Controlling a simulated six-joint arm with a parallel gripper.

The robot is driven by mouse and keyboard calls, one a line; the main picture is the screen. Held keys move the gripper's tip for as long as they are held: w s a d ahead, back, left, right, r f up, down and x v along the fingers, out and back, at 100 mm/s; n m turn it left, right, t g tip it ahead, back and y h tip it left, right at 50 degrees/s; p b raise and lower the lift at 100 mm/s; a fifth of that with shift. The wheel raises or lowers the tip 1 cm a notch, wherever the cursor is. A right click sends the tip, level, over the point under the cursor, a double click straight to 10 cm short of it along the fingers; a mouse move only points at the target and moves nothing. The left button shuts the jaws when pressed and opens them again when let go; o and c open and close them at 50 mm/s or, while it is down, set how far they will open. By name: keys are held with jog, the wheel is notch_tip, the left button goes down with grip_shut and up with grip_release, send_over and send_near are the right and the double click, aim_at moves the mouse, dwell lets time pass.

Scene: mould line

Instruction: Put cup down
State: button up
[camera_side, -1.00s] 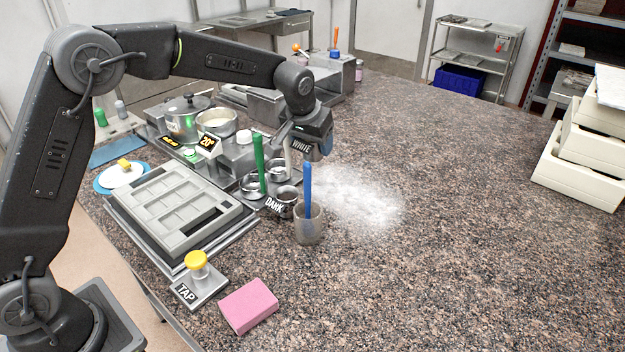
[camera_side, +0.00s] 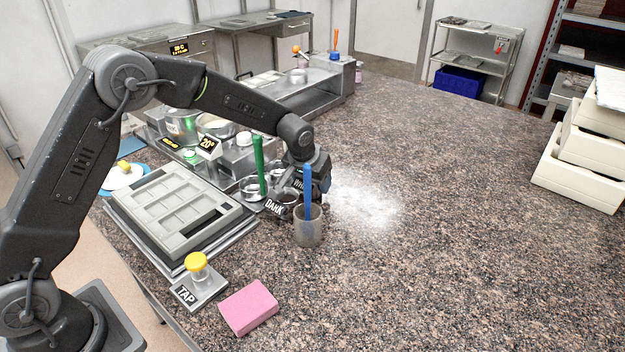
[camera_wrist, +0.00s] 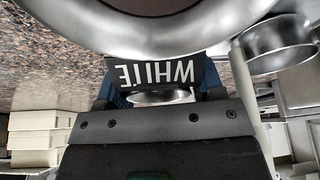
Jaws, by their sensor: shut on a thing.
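My gripper (camera_side: 316,176) is shut on a cup with a black WHITE label (camera_side: 299,184), low over the table behind the cup rack. In the wrist view, the upside-down WHITE label (camera_wrist: 155,73) sits between the blue fingers of my gripper (camera_wrist: 158,90). Large curved metal (camera_wrist: 150,38) fills the top of that view. The DARK cup (camera_side: 284,207) stands just in front. It and the blue-handled tool partly hide the held cup, so I cannot tell whether its base touches the surface.
A green handle (camera_side: 257,160) rises to the left. A mould (camera_side: 180,215) and pink block (camera_side: 249,306) are nearer.

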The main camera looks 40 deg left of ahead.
aim_at(302, 189)
jog(key=shift+f, duration=0.1)
jog(key=o, duration=1)
jog(key=shift+c, duration=0.2)
jog(key=shift+r, duration=0.35)
jog(key=v, duration=1.1)
jog(key=shift+s+r, duration=0.3)
